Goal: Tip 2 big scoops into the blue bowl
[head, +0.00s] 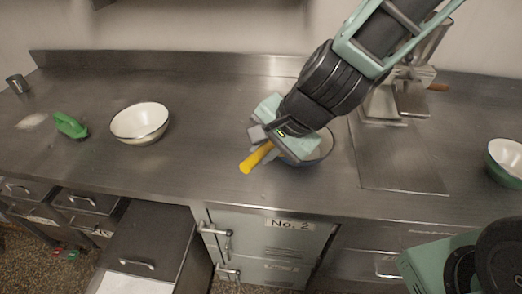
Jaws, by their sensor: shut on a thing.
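My gripper (262,142) is shut on a yellow-handled tool (256,158), held over the middle of the counter. The handle sticks out toward the front left; the tool's other end is hidden behind my gripper. A bowl (326,150) stands below and just right of my gripper, mostly covered by it. A white-lined bowl (140,122) stands to the left with a pale inside. A green-outside bowl (505,160) stands at the right edge.
A green tool (70,125) lies at the left near a pale powdery patch (32,121). A small metal cup (17,84) is at the far left. A metal machine (405,95) stands at the back right. The counter (210,130) is clear between the white-lined bowl and my gripper.

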